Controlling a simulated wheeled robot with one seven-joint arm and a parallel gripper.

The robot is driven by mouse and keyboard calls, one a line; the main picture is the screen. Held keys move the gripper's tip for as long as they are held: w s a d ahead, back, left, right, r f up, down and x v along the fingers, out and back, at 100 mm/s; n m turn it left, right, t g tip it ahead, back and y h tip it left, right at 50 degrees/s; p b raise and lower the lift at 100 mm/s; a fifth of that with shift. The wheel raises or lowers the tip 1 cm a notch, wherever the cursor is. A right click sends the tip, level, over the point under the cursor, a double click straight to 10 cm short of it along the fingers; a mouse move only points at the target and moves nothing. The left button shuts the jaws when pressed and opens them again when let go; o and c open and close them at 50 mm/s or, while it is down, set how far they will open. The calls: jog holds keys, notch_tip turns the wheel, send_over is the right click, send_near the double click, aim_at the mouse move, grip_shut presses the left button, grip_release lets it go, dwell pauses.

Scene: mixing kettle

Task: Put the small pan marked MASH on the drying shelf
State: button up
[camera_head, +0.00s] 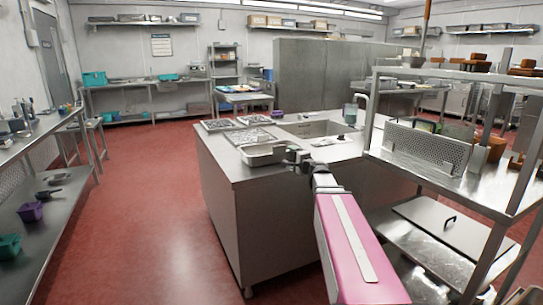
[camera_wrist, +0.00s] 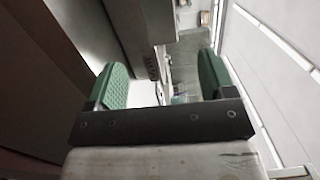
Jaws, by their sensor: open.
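A shallow rectangular metal pan (camera_head: 262,158) sits near the front edge of the steel counter (camera_head: 226,172) in the head view. No marking on it is readable there. My gripper (camera_head: 299,158) is just right of the pan, at about rim height; whether it touches is unclear. In the wrist view my gripper (camera_wrist: 163,84) has its two green pads wide apart.
Flat trays with dark contents (camera_head: 255,136) and a sink (camera_head: 308,129) lie behind the pan. A perforated metal panel (camera_head: 425,148) stands on the rack. Open red floor (camera_head: 130,190) is at left.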

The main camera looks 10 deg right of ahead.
aim_at(280, 150)
jog(key=x, duration=1)
jog(key=shift+w+a, duration=0.15)
jog(key=shift+a, duration=0.05)
jog(key=c, duration=1.3)
grip_shut()
jog(key=shift+r, duration=0.1)
jog(key=shift+r, duration=0.1)
